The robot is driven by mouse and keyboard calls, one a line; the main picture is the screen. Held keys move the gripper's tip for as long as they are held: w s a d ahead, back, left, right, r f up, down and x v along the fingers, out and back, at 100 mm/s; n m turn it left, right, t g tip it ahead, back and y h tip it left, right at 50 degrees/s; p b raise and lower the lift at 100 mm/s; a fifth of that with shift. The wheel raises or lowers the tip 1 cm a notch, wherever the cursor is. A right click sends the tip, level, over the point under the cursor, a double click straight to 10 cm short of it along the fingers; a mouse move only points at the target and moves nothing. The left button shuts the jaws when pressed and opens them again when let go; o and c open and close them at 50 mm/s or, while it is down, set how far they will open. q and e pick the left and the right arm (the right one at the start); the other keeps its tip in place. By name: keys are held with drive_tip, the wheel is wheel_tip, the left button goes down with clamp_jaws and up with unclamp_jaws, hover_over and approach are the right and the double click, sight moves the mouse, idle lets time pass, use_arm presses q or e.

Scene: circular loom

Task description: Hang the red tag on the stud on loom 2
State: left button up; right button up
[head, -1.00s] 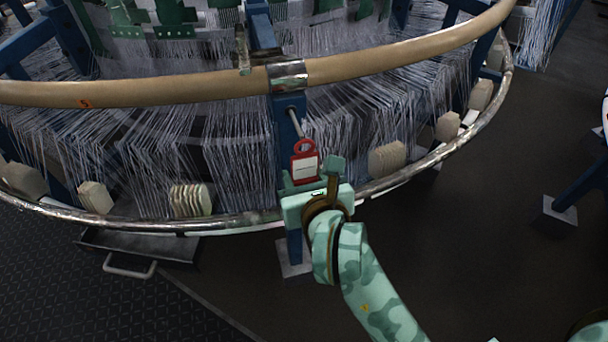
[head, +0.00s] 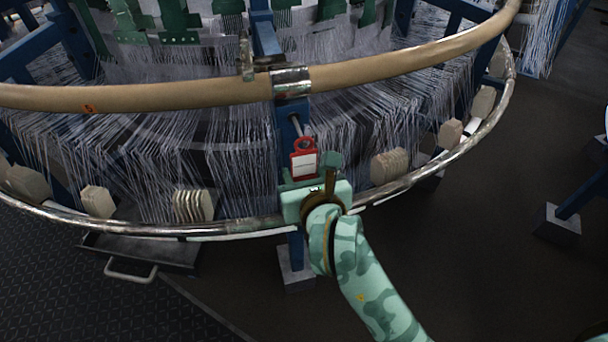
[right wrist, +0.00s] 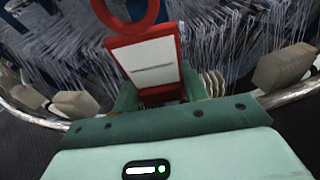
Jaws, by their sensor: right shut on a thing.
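The red tag (head: 303,163) has a white label and a ring at its top. My right gripper (head: 310,175) is shut on its lower part and holds it upright in front of a blue post of the loom. The stud (head: 297,126) is a thin metal pin sticking out of that post. Its tip shows right at the tag's ring; I cannot tell whether it is inside the hole. In the right wrist view the tag (right wrist: 150,65) stands up from the jaws, its ring cut by the top edge. My left gripper is not in view.
The loom's tan ring (head: 180,97) passes above the stud. A metal lower rim (head: 240,224) runs close to my right gripper. White threads and pale blocks (head: 193,205) lie on both sides. Open dark floor (head: 470,250) is at the right.

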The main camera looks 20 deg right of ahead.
idle(0.3)
drive_tip(key=shift+w, duration=0.25)
drive_tip(key=shift+f, duration=0.25)
drive_tip(key=o, duration=1.1)
drive_tip(key=shift+o, duration=0.2)
drive_tip(key=shift+s+r, duration=0.2)
drive_tip(key=shift+s, duration=0.3)
use_arm(q)
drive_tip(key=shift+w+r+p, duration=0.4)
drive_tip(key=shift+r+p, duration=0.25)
drive_tip(key=shift+p, duration=0.1)
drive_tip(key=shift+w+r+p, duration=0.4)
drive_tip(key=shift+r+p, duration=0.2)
drive_tip(key=shift+p, duration=0.15)
use_arm(e)
drive_tip(key=v, duration=0.8)
drive_tip(key=shift+f, duration=0.4)
